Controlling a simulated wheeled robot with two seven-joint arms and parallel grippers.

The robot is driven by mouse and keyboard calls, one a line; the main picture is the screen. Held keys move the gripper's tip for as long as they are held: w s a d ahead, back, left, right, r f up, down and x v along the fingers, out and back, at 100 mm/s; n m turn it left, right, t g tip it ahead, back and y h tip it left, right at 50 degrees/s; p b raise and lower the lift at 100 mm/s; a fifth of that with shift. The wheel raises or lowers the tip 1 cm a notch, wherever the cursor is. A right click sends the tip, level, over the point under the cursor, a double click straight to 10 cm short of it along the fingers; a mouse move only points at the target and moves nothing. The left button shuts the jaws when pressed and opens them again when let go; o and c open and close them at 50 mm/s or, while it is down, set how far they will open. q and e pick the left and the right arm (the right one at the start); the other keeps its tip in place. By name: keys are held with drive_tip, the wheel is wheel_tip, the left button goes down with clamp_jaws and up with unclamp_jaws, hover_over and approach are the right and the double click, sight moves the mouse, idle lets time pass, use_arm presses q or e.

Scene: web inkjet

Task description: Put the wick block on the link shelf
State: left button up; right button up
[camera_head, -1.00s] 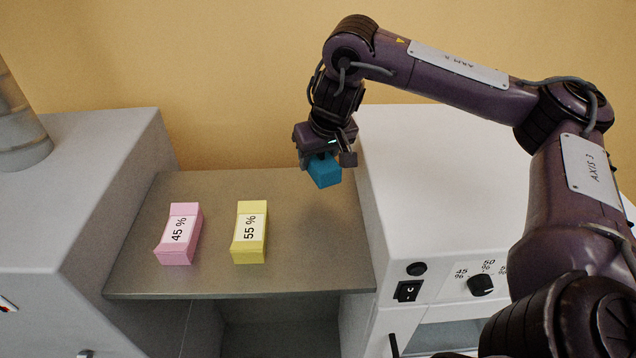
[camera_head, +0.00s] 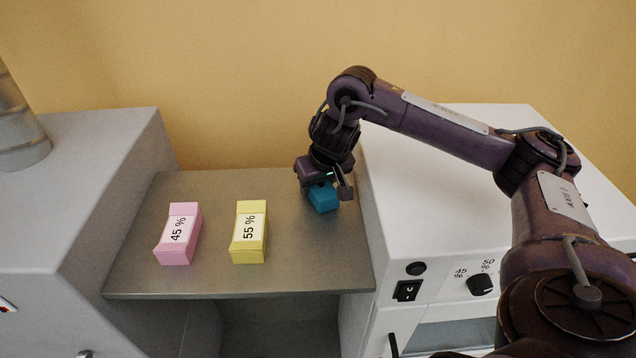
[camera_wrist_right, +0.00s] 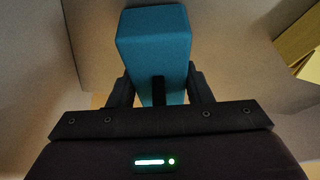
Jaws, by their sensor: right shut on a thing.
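The blue block (camera_head: 323,199) is in my right gripper (camera_head: 325,188), at the right side of the grey metal shelf (camera_head: 290,275) in the head view. The gripper points down and is shut on it. The block is low over the shelf; I cannot tell whether its underside touches. In the right wrist view the block (camera_wrist_right: 155,45) sits between the two fingers of the gripper (camera_wrist_right: 160,88). No label shows on the block. My left gripper is not in view.
A pink block (camera_head: 178,235) marked 45 % and a yellow block (camera_head: 249,232) marked 55 % stand left on the shelf. A white machine (camera_head: 440,240) with a knob rises at right, a grey cabinet (camera_head: 75,190) at left. A wall is behind.

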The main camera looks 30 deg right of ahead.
idle(0.3)
drive_tip(key=shift+f, duration=0.15)
drive_tip(key=o, duration=1)
drive_tip(key=shift+v, duration=6.15)
drive_tip(key=shift+a, duration=0.1)
